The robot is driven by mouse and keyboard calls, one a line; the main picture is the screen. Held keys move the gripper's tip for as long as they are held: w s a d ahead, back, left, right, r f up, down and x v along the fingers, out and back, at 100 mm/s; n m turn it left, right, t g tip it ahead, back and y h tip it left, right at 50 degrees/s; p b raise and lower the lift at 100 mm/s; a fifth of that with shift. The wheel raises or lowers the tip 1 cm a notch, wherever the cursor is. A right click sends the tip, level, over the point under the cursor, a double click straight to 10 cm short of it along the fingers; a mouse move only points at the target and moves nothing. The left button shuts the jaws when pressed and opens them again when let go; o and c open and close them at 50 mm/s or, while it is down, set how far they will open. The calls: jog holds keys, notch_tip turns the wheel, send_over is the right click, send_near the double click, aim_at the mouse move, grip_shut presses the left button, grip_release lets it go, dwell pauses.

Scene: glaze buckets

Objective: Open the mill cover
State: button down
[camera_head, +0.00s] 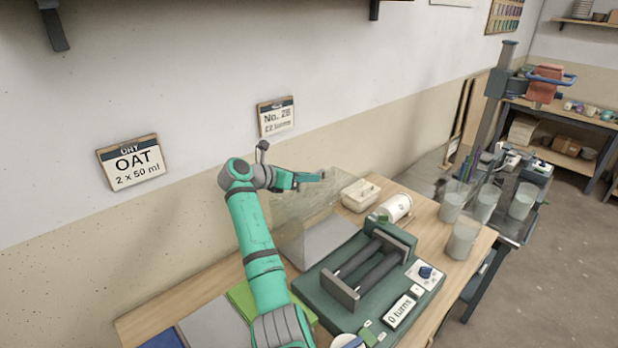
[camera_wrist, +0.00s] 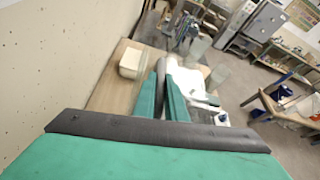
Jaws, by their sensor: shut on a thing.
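The mill (camera_head: 330,300) is a green machine on the table, with two dark rollers (camera_head: 368,270) between grey end plates. Its display reads "0 turns". A clear cover (camera_head: 305,212) stands raised behind the rollers, and the rollers lie uncovered. My gripper (camera_head: 318,176) is at the cover's upper edge, above and behind the mill. In the wrist view my gripper (camera_wrist: 162,84) is shut on a dark bar between its green fingers, seemingly the cover's handle. The exact contact is too small to see in the head view.
A cream box (camera_head: 360,195) and a white jar (camera_head: 397,208) stand behind the mill. Clear cups (camera_head: 461,242) stand to the right. A control panel with a blue knob (camera_head: 425,272) is at the mill's right. Green and grey boards lie left. The wall is close behind my arm.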

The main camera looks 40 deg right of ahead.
jog(key=c, duration=2.1)
grip_release()
jog(key=shift+r, duration=0.15)
notch_tip(320, 180, up, 3)
send_over(286, 195)
jog(key=shift+r, duration=0.1)
jog(key=shift+s+a+r, duration=0.2)
jog(key=shift+a+r, duration=0.15)
jog(key=shift+a, duration=0.45)
jog(key=shift+w, duration=0.15)
jog(key=shift+a, duration=0.1)
